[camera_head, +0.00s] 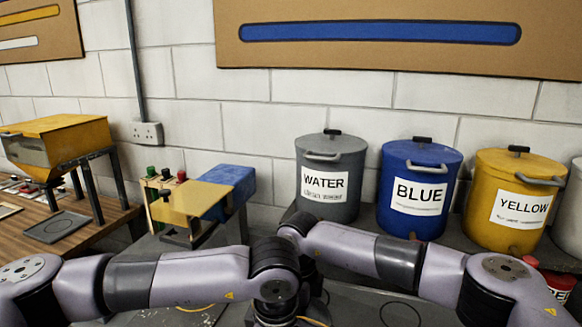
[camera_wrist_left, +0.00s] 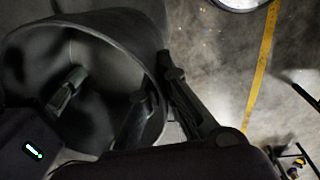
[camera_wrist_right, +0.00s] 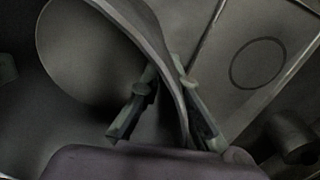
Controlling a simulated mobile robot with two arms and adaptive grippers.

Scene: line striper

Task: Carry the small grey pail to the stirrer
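A grey pail (camera_wrist_left: 100,22) fills the left of the left wrist view, its open mouth facing the camera. A grey pail wall also fills the left of the right wrist view (camera_wrist_right: 85,50); it looks like the same pail. My left gripper (camera_wrist_left: 156,88) has one finger inside the rim and one outside, close against it. My right gripper (camera_wrist_right: 163,85) straddles the rim in the same way. Both look shut on the rim. In the head view the arms meet low in the middle and hide the pail. I cannot tell for certain which machine is the stirrer.
A blue machine with a tan plate (camera_head: 200,197) and buttons stands left of centre. Lidded WATER (camera_head: 328,180), BLUE (camera_head: 418,188) and YELLOW (camera_head: 513,201) buckets line the wall. A yellow hopper (camera_head: 60,140) stands on the wooden bench at left. A drawn circle (camera_wrist_right: 258,63) marks bare surface.

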